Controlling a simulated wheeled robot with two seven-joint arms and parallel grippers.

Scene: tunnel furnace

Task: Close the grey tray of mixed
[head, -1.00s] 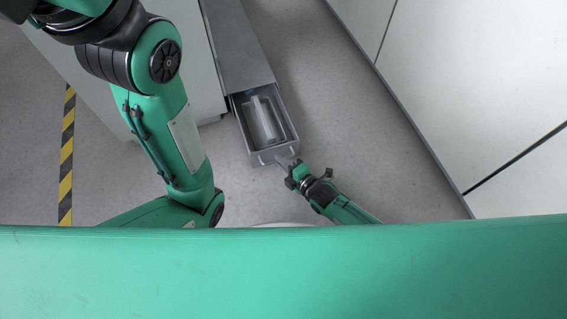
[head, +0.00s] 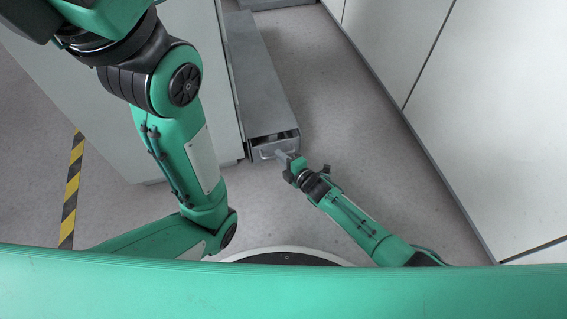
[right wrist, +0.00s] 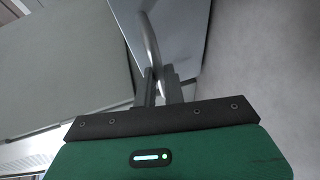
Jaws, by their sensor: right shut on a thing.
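The grey tray (head: 290,143) sits at the near end of a long grey metal housing (head: 257,70) in the head view. Most of it is inside; only a short strip of its open top shows behind the front, and what lies in it is mostly hidden. My right gripper (head: 287,158) is at the tray's front, shut on its handle (head: 266,153). In the right wrist view the curved metal handle (right wrist: 150,42) runs down between the two dark fingers of the right gripper (right wrist: 160,75). My left arm shows in the head view, but its gripper does not.
A pale cabinet (head: 190,80) stands close to the housing's left side. A pale wall of panels (head: 490,110) is at the right. Grey floor (head: 350,130) is clear between the housing and that wall. A yellow-black floor stripe (head: 72,190) lies at the left.

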